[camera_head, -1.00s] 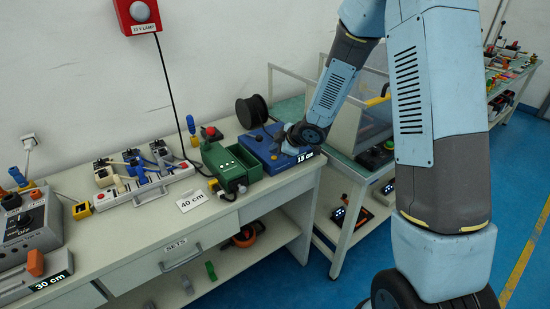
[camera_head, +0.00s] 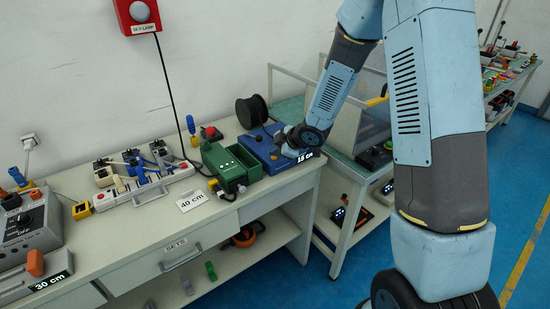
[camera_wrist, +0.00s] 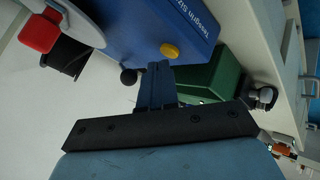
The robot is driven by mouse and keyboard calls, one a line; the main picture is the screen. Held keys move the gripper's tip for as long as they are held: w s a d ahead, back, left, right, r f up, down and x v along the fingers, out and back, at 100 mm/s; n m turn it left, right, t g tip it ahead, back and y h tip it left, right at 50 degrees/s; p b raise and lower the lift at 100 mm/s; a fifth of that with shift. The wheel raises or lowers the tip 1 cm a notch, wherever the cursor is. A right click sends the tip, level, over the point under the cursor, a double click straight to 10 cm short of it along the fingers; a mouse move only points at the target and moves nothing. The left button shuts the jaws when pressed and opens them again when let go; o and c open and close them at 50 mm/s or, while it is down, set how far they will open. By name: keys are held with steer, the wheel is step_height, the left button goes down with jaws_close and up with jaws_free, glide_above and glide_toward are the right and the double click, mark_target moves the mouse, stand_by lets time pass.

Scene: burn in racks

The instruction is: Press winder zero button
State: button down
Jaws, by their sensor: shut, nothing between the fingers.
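The winder is a blue box (camera_head: 258,147) at the right end of the bench, with a black spool (camera_head: 252,111) behind it. In the wrist view its blue body (camera_wrist: 150,25) fills the top, with a round yellow button (camera_wrist: 170,50) beside white lettering. A red knob (camera_wrist: 39,33) and the black spool (camera_wrist: 68,55) show at the left. No label on the button is legible. My gripper (camera_wrist: 157,68) is shut and empty, its tips just below the yellow button in the wrist view. I cannot tell whether they touch the box. In the head view my wrist hides the winder's right side.
A green box (camera_head: 232,163) stands left of the winder, and it also shows in the wrist view (camera_wrist: 212,78). A red button box (camera_head: 210,134) is behind it. A clear-sided cart (camera_head: 348,125) stands to the right.

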mark_target(276, 159)
steer(key=shift+f, duration=0.4)
stand_by(0.5)
steer(key=shift+r, duration=0.85)
steer(key=shift+r, duration=2.5)
